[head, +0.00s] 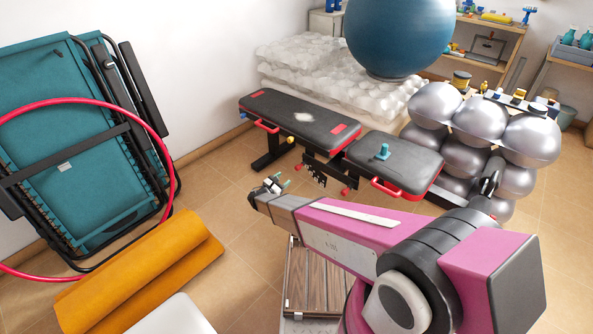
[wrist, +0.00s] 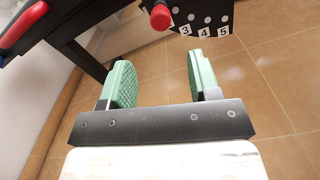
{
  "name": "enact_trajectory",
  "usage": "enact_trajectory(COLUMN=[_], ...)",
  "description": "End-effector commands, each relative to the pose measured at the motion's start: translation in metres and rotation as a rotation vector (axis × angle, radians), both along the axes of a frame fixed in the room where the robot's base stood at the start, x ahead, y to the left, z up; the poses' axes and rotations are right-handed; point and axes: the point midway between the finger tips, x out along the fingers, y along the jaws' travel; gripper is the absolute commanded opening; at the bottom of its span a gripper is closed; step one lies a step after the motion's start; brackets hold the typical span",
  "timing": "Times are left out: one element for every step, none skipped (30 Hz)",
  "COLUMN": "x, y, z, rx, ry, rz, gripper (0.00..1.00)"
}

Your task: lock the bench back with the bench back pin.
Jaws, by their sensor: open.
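The bench (head: 300,115) is black with red trim; its long back pad lies about flat beside the shorter seat pad (head: 395,162). Under it hangs a dark plate (head: 314,174) with a row of holes; in the wrist view the plate (wrist: 205,17) shows the numbers 3, 4 and 5. A round red knob (wrist: 160,16) sits beside the plate's numbers; I cannot tell for sure that it is the bench back pin. My gripper (head: 274,184) is open and empty, in front of the bench. Its green fingers (wrist: 160,82) are apart, below the knob in the wrist view.
A teal object (head: 382,151) stands on the seat pad. Silver balls (head: 478,118) are stacked right of the bench, and a blue ball (head: 400,35) is behind. An orange mat (head: 145,270), a red hoop (head: 174,165) and a folded teal frame (head: 60,140) are left.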

Motion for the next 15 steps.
enact_trajectory(x=[0.003, 0.006, 0.009, 0.013, 0.016, 0.022, 0.026, 0.031, 0.037, 0.041, 0.045, 0.051, 0.055, 0.058, 0.063], y=[-0.002, -0.004, -0.008, -0.011, -0.014, -0.018, -0.021, -0.025, -0.029, -0.033, -0.036, -0.040, -0.044, -0.046, -0.050], z=[0.000, 0.000, 0.000, 0.000, 0.000, 0.000, 0.000, 0.000, 0.000, 0.000, 0.000, 0.000, 0.000, 0.000, 0.000], rx=[-0.002, -0.002, -0.001, -0.001, -0.001, 0.001, 0.001, 0.001, 0.001, 0.001, 0.001, 0.001, 0.002, 0.002, 0.002], ry=[0.000, -0.001, -0.001, -0.001, -0.001, -0.001, -0.001, 0.000, -0.001, -0.001, -0.001, -0.001, 0.000, 0.000, 0.000], rz=[0.001, -0.001, -0.001, -0.002, -0.003, -0.003, -0.003, -0.004, -0.004, -0.004, -0.004, -0.004, -0.004, -0.004, -0.004], gripper=[0.56, 0.56, 0.56, 0.56, 0.56, 0.56, 0.56, 0.56, 0.56, 0.56, 0.56, 0.56, 0.56, 0.56, 0.56])
